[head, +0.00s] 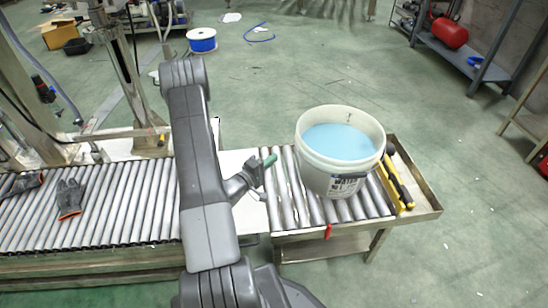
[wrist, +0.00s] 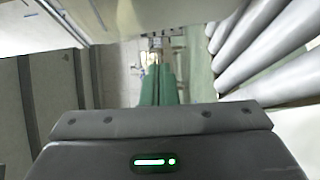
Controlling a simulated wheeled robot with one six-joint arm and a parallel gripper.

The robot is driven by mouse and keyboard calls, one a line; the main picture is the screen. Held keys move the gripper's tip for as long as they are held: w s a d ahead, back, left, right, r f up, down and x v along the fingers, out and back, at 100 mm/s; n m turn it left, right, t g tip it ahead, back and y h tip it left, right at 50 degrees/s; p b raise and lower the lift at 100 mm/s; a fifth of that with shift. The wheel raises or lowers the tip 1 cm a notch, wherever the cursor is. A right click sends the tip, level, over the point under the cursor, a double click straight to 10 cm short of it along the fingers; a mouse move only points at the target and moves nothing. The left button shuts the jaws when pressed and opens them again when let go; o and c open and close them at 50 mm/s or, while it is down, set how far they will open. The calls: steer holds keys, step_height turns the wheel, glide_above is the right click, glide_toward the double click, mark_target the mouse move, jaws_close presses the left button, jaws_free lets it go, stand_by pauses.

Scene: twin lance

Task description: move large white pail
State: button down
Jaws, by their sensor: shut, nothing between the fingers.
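The large white pail (head: 312,169) stands upright on the rollers at the right end of the conveyor in the head view. It is open at the top, holds light blue liquid and has a dark-lettered label on its front. My gripper (head: 269,161), with green fingertips, is just left of the pail, apart from it. In the wrist view the green fingers (wrist: 157,85) are together with nothing between them. I cannot tell whether the pail shows in the wrist view.
Yellow-and-black tools (head: 399,184) lie right of the pail, by the metal tray edge (head: 428,205). A glove (head: 70,198) lies on the left rollers (head: 120,220). A metal post frame (head: 128,70) stands at the back left.

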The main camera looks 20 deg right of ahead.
steer(key=p+v, duration=0.1)
steer(key=v, duration=0.7)
steer(key=shift+s, duration=0.15)
steer(key=shift+d, duration=0.1)
